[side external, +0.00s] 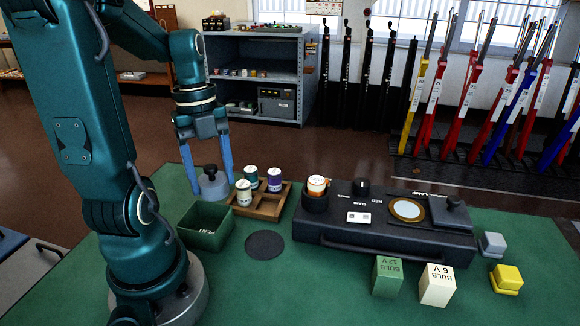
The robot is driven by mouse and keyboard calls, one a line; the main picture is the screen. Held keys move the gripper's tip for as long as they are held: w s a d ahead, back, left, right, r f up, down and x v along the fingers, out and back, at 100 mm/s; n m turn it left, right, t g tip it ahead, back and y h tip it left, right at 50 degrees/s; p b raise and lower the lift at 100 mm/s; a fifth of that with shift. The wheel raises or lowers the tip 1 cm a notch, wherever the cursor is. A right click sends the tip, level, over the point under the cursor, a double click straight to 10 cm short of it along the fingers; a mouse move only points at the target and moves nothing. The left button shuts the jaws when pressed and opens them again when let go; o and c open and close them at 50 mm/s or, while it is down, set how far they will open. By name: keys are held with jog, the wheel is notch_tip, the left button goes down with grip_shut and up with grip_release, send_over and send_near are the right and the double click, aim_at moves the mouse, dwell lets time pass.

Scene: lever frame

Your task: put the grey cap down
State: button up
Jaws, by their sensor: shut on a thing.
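The grey cap (212,187), a round blue-grey piece with a dark knob on top, is between the two blue fingers of my gripper (211,184). The fingers are shut on its sides. The cap is upright, behind the green bin and left of the wooden tray. I cannot tell whether its underside touches the green table (330,290) or is just above it.
The green bin (205,238) and wooden tray (267,212) with three jars are close by. A dark round pad (265,245) lies bare in front. A black console (370,239) stands right, with bulb boxes (387,278), a grey block (493,245) and a yellow block (506,280).

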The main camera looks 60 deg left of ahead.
send_over(265, 244)
jog(key=f, duration=0.5)
jog(key=shift+s+a+f, duration=0.1)
jog(key=shift+a+f, duration=0.1)
jog(key=shift+f, duration=2.1)
jog(key=shift+f, duration=0.2)
jog(key=o, duration=1.3)
jog(key=shift+o, duration=0.2)
